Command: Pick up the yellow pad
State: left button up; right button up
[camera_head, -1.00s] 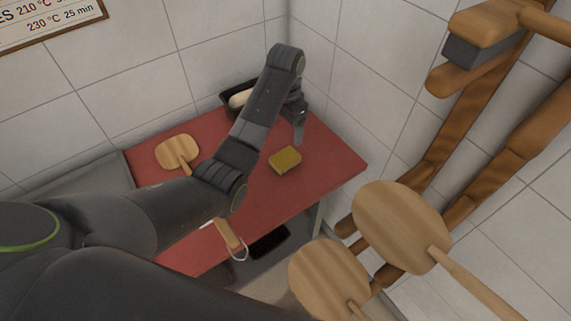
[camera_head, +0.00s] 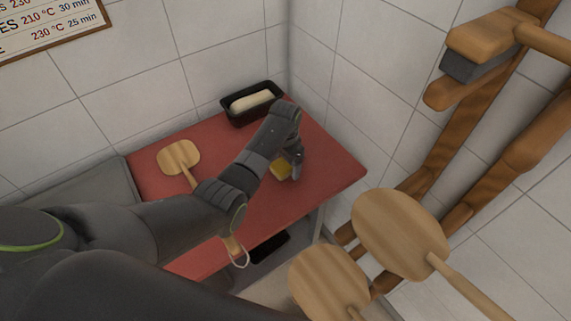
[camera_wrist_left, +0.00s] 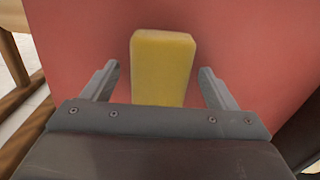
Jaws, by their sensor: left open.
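The yellow pad (camera_head: 281,170) lies on the red table top (camera_head: 325,175), partly hidden by my left arm in the head view. In the left wrist view the pad (camera_wrist_left: 163,68) stands out between the two fingers, with a gap on each side. My left gripper (camera_wrist_left: 158,85) is open and empty, its fingers on either side of the pad's near part. In the head view the left gripper (camera_head: 297,165) is at the pad's right side, pointing down. I cannot tell its exact height above the table. My right gripper is not seen.
A black tin (camera_head: 236,116) with a pale loaf stands at the table's back. A wooden paddle (camera_head: 178,156) lies at the left. Large wooden peels (camera_head: 400,232) and a wooden rack stand to the right.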

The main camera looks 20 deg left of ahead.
aim_at(285, 163)
pick_arm(q)
jog(key=shift+f, duration=0.3)
jog(key=c, duration=1.1)
jog(key=shift+o, duration=0.2)
jog(key=shift+r, duration=0.1)
notch_tip(285, 163, up, 10)
jog(key=shift+f+b, duration=0.1)
jog(key=shift+b, duration=0.5)
jog(key=o, duration=0.4)
jog(key=c, duration=0.3)
